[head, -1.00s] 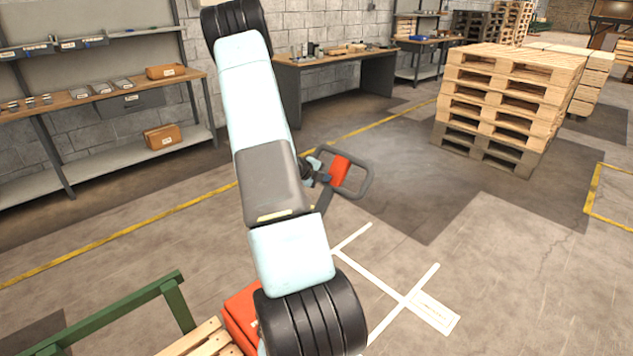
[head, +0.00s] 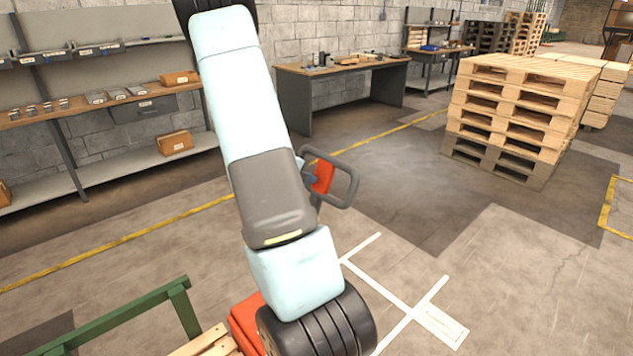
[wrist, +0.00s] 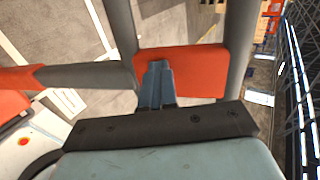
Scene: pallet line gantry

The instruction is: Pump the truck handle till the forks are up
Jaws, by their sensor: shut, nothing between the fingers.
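The truck handle is a dark grey loop (head: 345,185) with a red centre panel (head: 322,176), standing beyond my arm in the head view. My arm hides its left side and most of its shaft. In the wrist view the red panel (wrist: 200,72) fills the middle between two grey bars. My gripper (wrist: 157,68) is shut and empty, its blue-grey fingertips in front of the panel's left part. I cannot tell if they touch it. The truck's red body (head: 246,318) shows low in the head view, partly behind my arm. The forks cannot be made out.
A green rail (head: 130,315) and wooden slats (head: 205,343) are at the lower left. A pallet stack (head: 515,115) stands at the right, a workbench (head: 345,70) and shelving (head: 100,110) along the wall. Floor around the white markings (head: 385,290) is clear.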

